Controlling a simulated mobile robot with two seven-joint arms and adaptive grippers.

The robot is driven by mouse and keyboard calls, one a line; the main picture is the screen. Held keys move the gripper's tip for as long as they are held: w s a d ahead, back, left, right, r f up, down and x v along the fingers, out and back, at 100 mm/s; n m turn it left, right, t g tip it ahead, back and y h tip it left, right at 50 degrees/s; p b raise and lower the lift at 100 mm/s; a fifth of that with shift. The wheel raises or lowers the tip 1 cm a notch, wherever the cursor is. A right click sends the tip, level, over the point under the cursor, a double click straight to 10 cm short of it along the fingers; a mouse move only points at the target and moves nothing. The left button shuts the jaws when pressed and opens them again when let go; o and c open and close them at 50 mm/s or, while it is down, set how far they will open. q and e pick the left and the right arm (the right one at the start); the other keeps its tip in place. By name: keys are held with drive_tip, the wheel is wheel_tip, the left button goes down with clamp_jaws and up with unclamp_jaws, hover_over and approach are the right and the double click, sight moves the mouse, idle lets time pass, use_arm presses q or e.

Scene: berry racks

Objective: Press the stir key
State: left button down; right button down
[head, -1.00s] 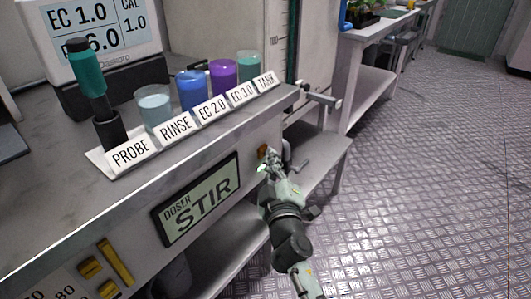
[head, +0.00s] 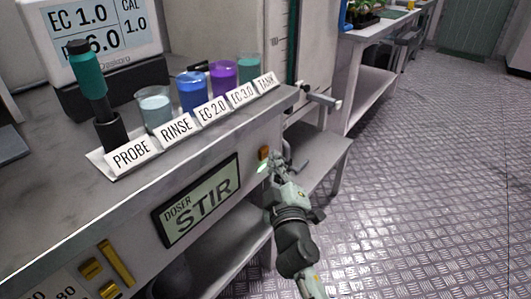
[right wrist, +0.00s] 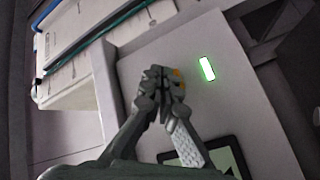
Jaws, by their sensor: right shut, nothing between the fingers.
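A small orange key (head: 263,152) sits on the bench's front panel, right of a framed display (head: 197,203) reading "DOSER STIR". A narrow green light (head: 262,168) glows just below the key in the head view. My right gripper (head: 276,162) is shut and empty, just right of the key. In the right wrist view, the fingertips (right wrist: 160,76) partly cover the orange key (right wrist: 178,76); the green light bar (right wrist: 207,69) is clear to their right. I cannot tell whether they touch the key. My left gripper is out of view.
On the bench top (head: 50,195) stand a probe in a black holder (head: 110,129), several cups and their labels. A meter (head: 100,35) stands behind. Yellow handles (head: 115,262) are at lower left. A low shelf (head: 318,158) lies right of the gripper; the floor beyond is open.

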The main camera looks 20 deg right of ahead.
drive_tip(key=s+d, duration=0.1)
drive_tip(key=s, duration=0.1)
drive_tip(key=s+d, duration=0.2)
drive_tip(key=shift+d, duration=0.1)
idle(0.5)
idle(0.4)
drive_tip(key=s+d+f+m+g+h, duration=0.1)
drive_tip(key=s+d+f+m+g, duration=0.25)
drive_tip(key=f, duration=0.55)
drive_tip(key=s+d+f+m+g+h, duration=0.15)
drive_tip(key=s+d+f+g, duration=0.25)
drive_tip(key=f, duration=0.4)
drive_tip(key=s+f+m+g+y, duration=0.1)
drive_tip(key=s+f+g+y, duration=0.2)
drive_tip(key=s+f+g, duration=0.5)
drive_tip(key=s+f, duration=0.5)
drive_tip(key=s, duration=0.2)
drive_tip(key=shift+m+y+p, duration=0.3)
drive_tip(key=shift+y+p, duration=0.05)
